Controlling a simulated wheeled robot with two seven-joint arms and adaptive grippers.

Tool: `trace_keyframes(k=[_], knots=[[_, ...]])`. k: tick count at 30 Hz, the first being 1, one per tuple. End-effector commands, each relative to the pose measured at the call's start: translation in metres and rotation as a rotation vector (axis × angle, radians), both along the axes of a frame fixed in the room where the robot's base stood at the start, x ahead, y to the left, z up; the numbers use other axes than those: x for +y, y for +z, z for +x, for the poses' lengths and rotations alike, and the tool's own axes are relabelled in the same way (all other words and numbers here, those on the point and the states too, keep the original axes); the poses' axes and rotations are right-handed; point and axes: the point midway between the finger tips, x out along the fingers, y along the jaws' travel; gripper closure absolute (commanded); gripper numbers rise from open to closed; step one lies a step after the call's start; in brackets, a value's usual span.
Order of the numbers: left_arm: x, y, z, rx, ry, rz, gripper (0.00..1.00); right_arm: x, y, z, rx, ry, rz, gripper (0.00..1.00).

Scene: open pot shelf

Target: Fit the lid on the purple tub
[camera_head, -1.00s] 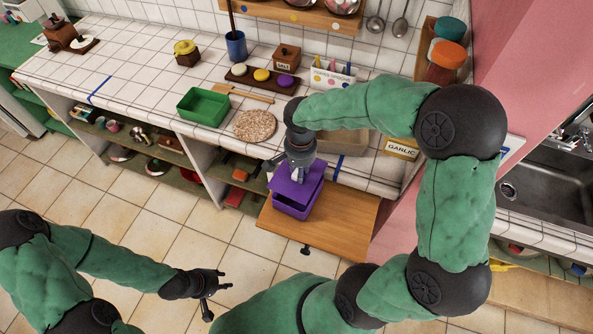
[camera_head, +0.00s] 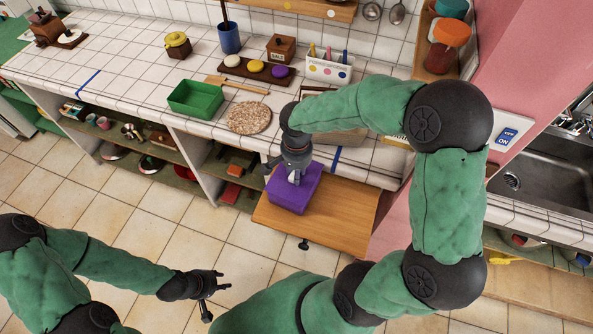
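The purple tub (camera_head: 290,207) stands on the pulled-out wooden board (camera_head: 340,216). The purple lid (camera_head: 311,178) lies over its top, roughly level, with no gap that I can see from above; its far edge is partly hidden by my gripper. My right gripper (camera_head: 295,179) points down at the middle of the lid, with its fingers closed on the lid's top; the grip itself is small and partly hidden. My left gripper (camera_head: 214,298) is open and empty, low over the floor, to the left of and nearer than the board.
On the tiled counter behind are a green tray (camera_head: 196,98), a round cork mat (camera_head: 249,117) and a box of pens (camera_head: 328,70). Open shelves (camera_head: 150,155) lie below the counter. A sink (camera_head: 535,165) is at the right. The board's right part is clear.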

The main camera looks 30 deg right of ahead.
Motion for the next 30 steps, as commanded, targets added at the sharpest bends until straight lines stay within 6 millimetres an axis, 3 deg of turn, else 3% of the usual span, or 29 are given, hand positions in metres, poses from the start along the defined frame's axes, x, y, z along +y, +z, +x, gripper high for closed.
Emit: trace_keyframes(k=[30], knots=[[0.0,-0.0057,0.0,0.0,0.0,0.0,0.63,0.0,-0.0058,0.0002,-0.001,0.0,0.001,1.0]])
